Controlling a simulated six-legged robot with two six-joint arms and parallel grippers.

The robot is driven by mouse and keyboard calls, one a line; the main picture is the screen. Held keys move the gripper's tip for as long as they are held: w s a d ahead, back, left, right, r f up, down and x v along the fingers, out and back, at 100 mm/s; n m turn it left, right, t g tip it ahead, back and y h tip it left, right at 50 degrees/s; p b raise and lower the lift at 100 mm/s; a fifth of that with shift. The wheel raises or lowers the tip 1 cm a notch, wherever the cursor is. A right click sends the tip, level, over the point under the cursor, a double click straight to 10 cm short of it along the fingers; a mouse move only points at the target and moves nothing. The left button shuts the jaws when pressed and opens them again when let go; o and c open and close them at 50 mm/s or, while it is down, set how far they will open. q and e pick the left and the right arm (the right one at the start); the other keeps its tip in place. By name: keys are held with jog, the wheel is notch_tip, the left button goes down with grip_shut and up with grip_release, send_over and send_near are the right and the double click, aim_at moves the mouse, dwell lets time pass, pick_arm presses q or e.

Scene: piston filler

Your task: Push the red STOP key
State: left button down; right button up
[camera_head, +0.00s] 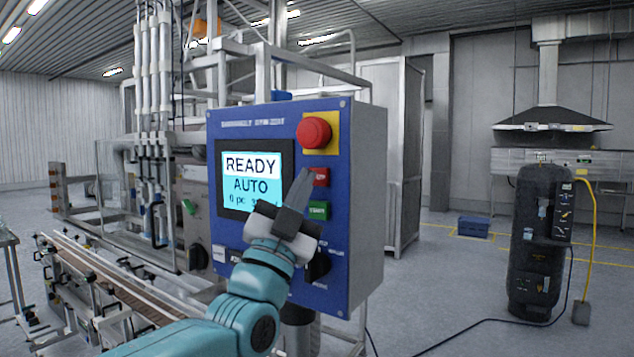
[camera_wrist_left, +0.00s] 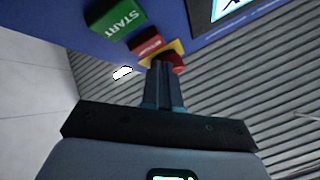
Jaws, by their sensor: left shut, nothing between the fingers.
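The red STOP key (camera_head: 320,177) is a small rectangular key on the blue control panel (camera_head: 338,235), below the round red emergency button (camera_head: 314,132) on its yellow plate and above the green START key (camera_head: 318,210). In the left wrist view the red key (camera_wrist_left: 146,40) sits between the green START key (camera_wrist_left: 114,16) and the red button (camera_wrist_left: 176,62). My left gripper (camera_head: 303,174) is shut and empty, its fingertips just left of the red key in the head view. I cannot tell whether they touch it. My right gripper is not in view.
The panel's screen (camera_head: 250,178) reads READY and AUTO. A black rotary knob (camera_head: 319,267) sits low on the panel, partly behind my gripper. A conveyor (camera_head: 110,280) runs at the left.

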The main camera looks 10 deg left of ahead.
pick_arm(q)
jog(key=s+b, duration=0.1)
jog(key=s+a+b, duration=0.1)
jog(key=s+b, duration=0.2)
jog(key=shift+s+a, duration=0.35)
dwell(0.9)
